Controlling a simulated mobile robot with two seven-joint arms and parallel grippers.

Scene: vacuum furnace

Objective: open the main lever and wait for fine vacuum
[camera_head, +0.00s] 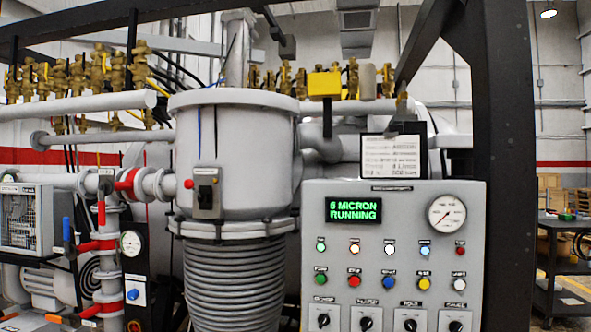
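The control panel (394,305) stands at the right with a green display (353,210) that appears to read "5 MICRON RUNNING". A round gauge (447,214) sits beside the display. On the left pipework are a red lever handle (96,245), an upright red handle (101,211) and a blue handle (67,230). A switch box (207,192) with a dark switch and a red knob is on the grey vessel (233,145). I cannot tell which of these is the main lever. Neither of my grippers shows in the view.
A ribbed bellows (234,280) hangs under the vessel. Brass valves (117,70) line the pipes above. A dark upright post (504,170) stands right of the panel. A cart (565,262) is farther back at the right. An electrical box (27,220) is at the far left.

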